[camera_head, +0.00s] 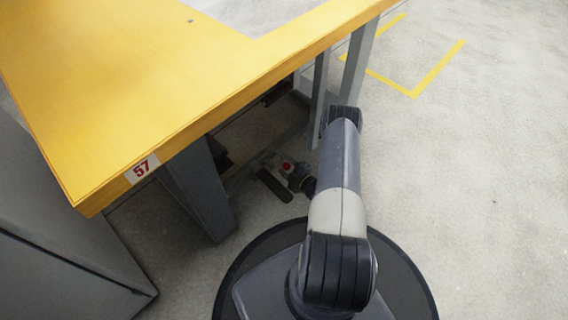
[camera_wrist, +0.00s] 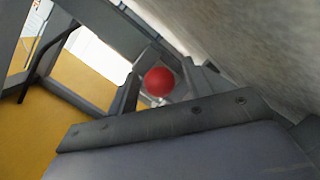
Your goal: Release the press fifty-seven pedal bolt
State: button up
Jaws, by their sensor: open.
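A round red knob (camera_wrist: 158,82), which I take for the pedal bolt's, shows in the wrist view. It sits between the two dark fingers of my open gripper (camera_wrist: 161,70), with light gaps visible beside it. I cannot tell whether a finger touches it. In the head view the red knob (camera_head: 286,167) is a small spot low under the yellow bench, right by the end of my arm. A dark elongated piece (camera_head: 273,187), perhaps the pedal, lies just below it. My fingers are too small to make out there, and the bolt's shaft is hidden.
The yellow bench top (camera_head: 150,75) carries a "57" label (camera_head: 141,169) on its front edge. Grey legs (camera_head: 201,190) stand on both sides of the knob, under the top. A grey cabinet (camera_head: 60,235) is at left. The floor (camera_head: 480,190) at right is clear, with yellow lines.

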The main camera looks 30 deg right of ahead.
grip_shut()
dwell(0.4)
jog(key=w+d, duration=0.2)
jog(key=d, duration=0.5)
jog(key=shift+w, duration=0.3)
grip_release()
jog(key=shift+d, duration=0.1)
jog(key=shift+s, duration=0.1)
